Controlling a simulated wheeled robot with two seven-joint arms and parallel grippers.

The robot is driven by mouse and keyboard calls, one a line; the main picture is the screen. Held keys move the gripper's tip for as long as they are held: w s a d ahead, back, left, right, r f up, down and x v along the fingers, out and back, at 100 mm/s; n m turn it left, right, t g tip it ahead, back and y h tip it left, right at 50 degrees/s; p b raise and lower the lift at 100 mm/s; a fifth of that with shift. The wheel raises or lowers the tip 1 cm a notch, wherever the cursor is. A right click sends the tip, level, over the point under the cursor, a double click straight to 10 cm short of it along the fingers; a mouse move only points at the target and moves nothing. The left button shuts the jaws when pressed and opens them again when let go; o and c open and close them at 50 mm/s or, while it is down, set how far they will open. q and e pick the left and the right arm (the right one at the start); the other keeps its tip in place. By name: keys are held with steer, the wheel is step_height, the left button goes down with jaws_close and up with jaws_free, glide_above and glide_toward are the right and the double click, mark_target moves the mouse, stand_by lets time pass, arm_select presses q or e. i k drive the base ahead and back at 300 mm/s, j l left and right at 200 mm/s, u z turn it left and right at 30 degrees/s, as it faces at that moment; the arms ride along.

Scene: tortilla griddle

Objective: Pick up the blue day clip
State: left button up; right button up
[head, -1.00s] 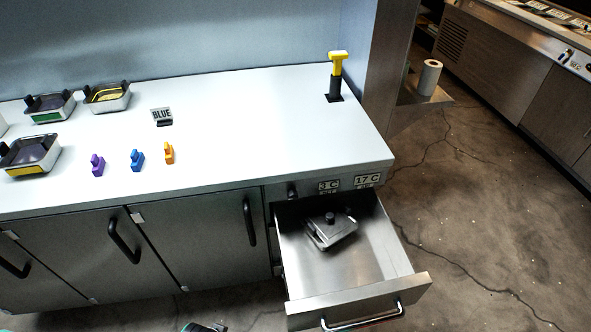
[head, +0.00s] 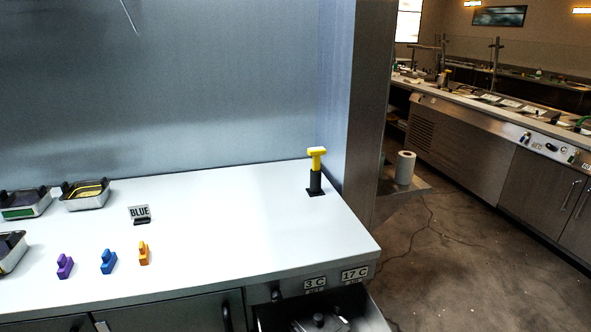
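The blue day clip (head: 108,261) stands on the white counter, between a purple clip (head: 65,266) on its left and an orange clip (head: 144,253) on its right. A small sign reading BLUE (head: 139,214) stands on the counter behind the clips. Neither of my grippers shows in the head view, and nothing touches the clips.
Metal pans (head: 85,194) sit at the counter's left. A yellow-topped black tool (head: 316,172) stands upright at the back right. Below the counter's right end, an open drawer (head: 366,312) holds a lidded metal container (head: 318,323).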

mark_target(109, 259)
steer(key=u, duration=1.3)
